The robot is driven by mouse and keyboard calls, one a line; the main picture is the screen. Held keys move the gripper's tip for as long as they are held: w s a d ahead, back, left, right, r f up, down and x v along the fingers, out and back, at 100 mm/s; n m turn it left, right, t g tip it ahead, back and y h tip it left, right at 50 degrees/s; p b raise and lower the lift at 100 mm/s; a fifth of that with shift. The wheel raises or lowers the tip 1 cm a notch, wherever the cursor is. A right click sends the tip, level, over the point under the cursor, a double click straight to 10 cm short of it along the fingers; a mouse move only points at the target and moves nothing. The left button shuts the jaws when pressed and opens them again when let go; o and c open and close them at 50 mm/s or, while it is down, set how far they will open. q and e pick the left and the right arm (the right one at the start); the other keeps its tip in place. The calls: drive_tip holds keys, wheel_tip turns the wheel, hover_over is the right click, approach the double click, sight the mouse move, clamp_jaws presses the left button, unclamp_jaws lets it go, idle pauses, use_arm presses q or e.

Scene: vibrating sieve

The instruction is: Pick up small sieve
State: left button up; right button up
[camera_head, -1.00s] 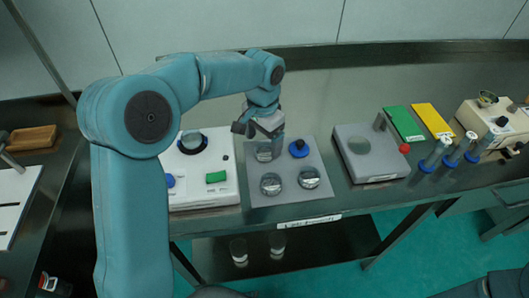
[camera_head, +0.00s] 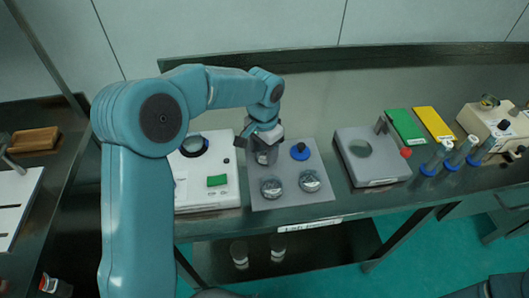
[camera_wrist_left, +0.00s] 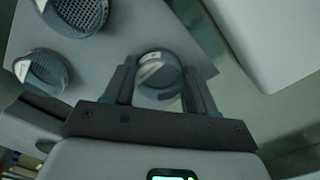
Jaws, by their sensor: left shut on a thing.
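Several small round metal sieves are on a grey mat (camera_head: 290,203). One small sieve (camera_head: 266,158) is at the mat's back left, under my left gripper (camera_head: 264,147). In the left wrist view this sieve (camera_wrist_left: 158,72) sits between the two fingers, and my left gripper (camera_wrist_left: 160,92) is shut on it. It appears to be still at mat level; a gap beneath it cannot be made out. Two other sieves, a front left one (camera_head: 272,187) and a front right one (camera_head: 309,181), stand free. My right gripper is out of the picture.
A grey scale (camera_head: 378,165) and blue-capped tubes (camera_head: 443,155) are to the right. Wall behind the bench.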

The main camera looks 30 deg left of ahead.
use_arm(q)
drive_tip(key=shift+w+r, duration=0.1)
drive_tip(key=shift+r, duration=0.15)
wheel_tip(320, 180, up, 20)
drive_tip(key=f+p, duration=0.1)
drive_tip(key=p, duration=0.1)
drive_tip(key=s+a+r+p, duration=0.2)
drive_tip(key=s+a+r, duration=0.2)
drive_tip(key=a, duration=0.4)
drive_tip(key=s+a+r+p, duration=0.1)
drive_tip(key=s+a+r, duration=0.35)
drive_tip(key=a, duration=0.35)
drive_tip(key=f+b, duration=0.1)
drive_tip(key=f, duration=0.5)
drive_tip(key=f+b, duration=0.1)
drive_tip(key=f, duration=0.6)
drive_tip(key=a+f, duration=0.1)
drive_tip(key=f, duration=0.6)
drive_tip(key=shift+s+f+b, duration=0.2)
drive_tip(key=shift+s+b, duration=0.1)
drive_tip(key=shift+b, duration=0.1)
